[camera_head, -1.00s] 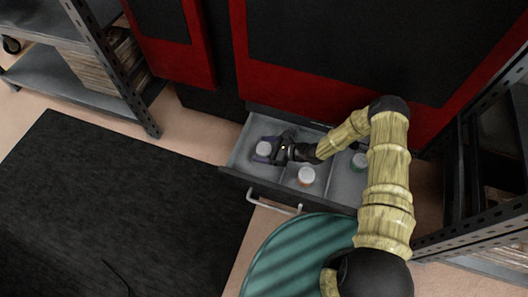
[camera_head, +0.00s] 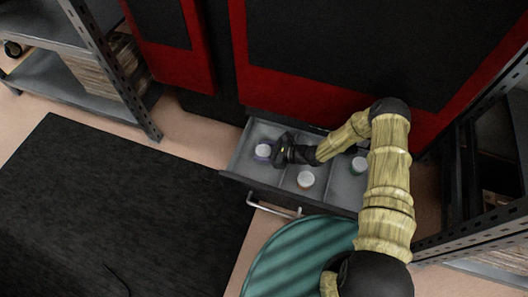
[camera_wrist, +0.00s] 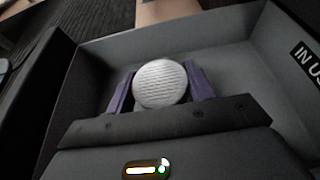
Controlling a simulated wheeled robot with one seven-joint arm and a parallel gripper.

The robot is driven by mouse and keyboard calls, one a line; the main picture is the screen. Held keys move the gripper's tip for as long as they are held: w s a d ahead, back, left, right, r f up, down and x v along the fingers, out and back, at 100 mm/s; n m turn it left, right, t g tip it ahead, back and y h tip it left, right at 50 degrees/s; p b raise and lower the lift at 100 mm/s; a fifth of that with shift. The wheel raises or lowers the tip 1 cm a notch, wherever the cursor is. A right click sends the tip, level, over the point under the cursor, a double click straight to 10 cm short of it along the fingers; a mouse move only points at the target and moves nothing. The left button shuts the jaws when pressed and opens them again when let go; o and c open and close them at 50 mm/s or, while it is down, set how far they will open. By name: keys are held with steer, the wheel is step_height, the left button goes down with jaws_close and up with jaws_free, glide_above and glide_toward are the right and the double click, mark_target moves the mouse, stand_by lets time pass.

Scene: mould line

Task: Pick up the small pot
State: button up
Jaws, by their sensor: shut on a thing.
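A small pot with a round white ribbed lid (camera_wrist: 160,83) stands in the left compartment of an open grey drawer (camera_head: 335,187). The same small pot shows in the head view (camera_head: 263,151). My gripper (camera_wrist: 160,88) is shut on it, with one purple finger on each side of the lid. My gripper also shows in the head view (camera_head: 272,153), reaching into the left compartment from the right. The pot's body is mostly hidden below its lid and behind the gripper.
Thin dividers split the drawer into compartments. A label reading "IN US" (camera_wrist: 306,62) is on the drawer wall. The drawer's handle (camera_head: 274,207) faces the front. Metal shelves (camera_head: 110,75) stand left and right. A dark mat (camera_head: 120,210) lies on the floor.

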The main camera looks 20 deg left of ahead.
mark_target(264, 150)
step_height(264, 150, up, 8)
steer(key=p, duration=0.5)
steer(key=shift+r, duration=0.25)
steer(key=shift+w+d+r, duration=0.1)
